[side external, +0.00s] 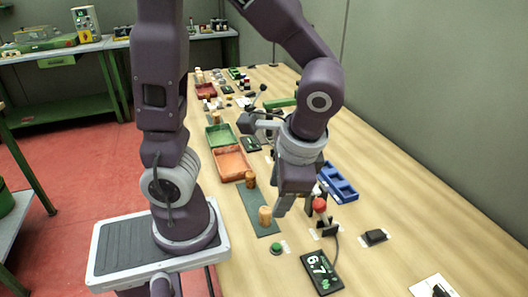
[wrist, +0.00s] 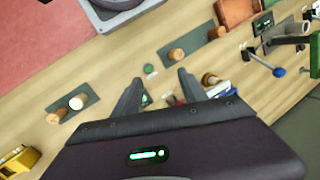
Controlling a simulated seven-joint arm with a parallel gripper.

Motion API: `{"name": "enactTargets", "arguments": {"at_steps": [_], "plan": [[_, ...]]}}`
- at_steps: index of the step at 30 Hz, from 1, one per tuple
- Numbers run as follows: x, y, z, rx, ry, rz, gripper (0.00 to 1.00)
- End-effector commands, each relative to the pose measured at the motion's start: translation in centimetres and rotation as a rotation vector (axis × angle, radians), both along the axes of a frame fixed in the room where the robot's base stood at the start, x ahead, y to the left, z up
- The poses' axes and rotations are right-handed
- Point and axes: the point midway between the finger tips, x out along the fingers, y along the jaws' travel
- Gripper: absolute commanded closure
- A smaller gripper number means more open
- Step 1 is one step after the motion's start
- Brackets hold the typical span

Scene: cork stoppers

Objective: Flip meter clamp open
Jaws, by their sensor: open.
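A small black meter panel (side external: 322,274) with lit green digits lies flat near the front of the table in the side view. Behind it stands a dark fixture with a red knob (side external: 320,205), which looks like the clamp. Whether its lever is open or closed is hard to tell. My gripper (side external: 291,208) points down just left of the red knob, apart from the panel. In the wrist view my gripper (wrist: 160,76) has its fingers spread with nothing held between them. The red knob (wrist: 170,100) shows partly there, near the finger bases; the gripper body hides what lies below.
Two corks (side external: 265,216) stand on a dark green mat (side external: 257,200) left of my gripper. A green button (side external: 277,249) sits before them. A blue tray (side external: 340,187) is behind the knob, an orange tray (side external: 230,162) further back. A black block (side external: 374,237) lies right.

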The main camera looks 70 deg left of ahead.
Motion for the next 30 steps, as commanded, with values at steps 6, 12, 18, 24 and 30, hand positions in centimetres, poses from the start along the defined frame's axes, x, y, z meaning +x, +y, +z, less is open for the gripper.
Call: {"name": "enactTargets", "arguments": {"at_steps": [6, 12, 18, 24, 30], "plan": [[0.5, 0.1, -4.1, 0.184, 0.147, -0.115, 0.50], [0.8, 0.3, -7.7, 0.349, 0.236, -0.223, 0.50], [0.9, 0.6, -10.9, 0.428, 0.270, -0.276, 0.50], [1.0, 0.5, -7.8, 0.420, 0.258, -0.272, 0.50], [0.6, 0.6, -3.6, 0.330, 0.218, -0.207, 0.50]]}}
